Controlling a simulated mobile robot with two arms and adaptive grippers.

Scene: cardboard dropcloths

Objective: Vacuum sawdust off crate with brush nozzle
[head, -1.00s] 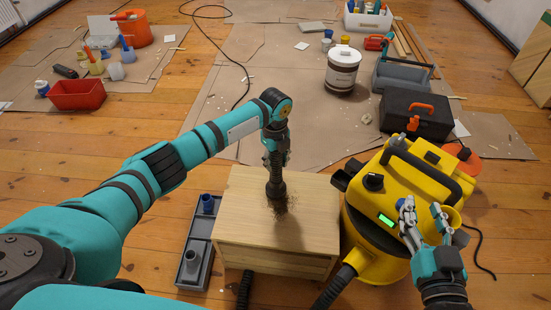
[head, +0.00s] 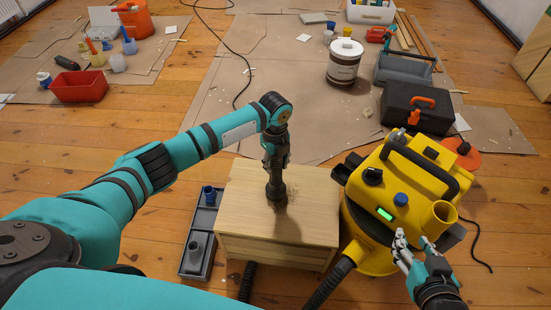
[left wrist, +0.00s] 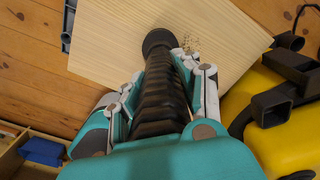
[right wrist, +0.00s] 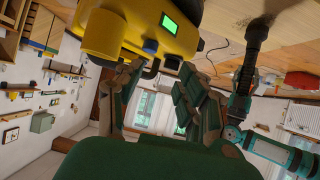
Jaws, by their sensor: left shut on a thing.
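The wooden crate (head: 250,215) stands in front of me with its pale top facing up. My left gripper (head: 276,150) is shut on the black ribbed hose end with its brush nozzle (head: 275,190), held upright with the brush at the crate top. Fine brown sawdust (head: 291,193) lies just right of the brush; specks also show in the left wrist view (left wrist: 188,42). The yellow vacuum (head: 400,190) stands right of the crate, its small green display (head: 385,214) lit, with a blue knob (head: 401,199) on top. My right gripper (head: 413,245) is open and empty at its front.
A grey tray (head: 197,258) with blue and grey nozzles lies left of the crate. The vacuum's black hose (head: 328,285) runs along the floor at the crate's front right. A black toolbox (head: 415,112) and a paint bucket (head: 344,63) stand behind on the cardboard.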

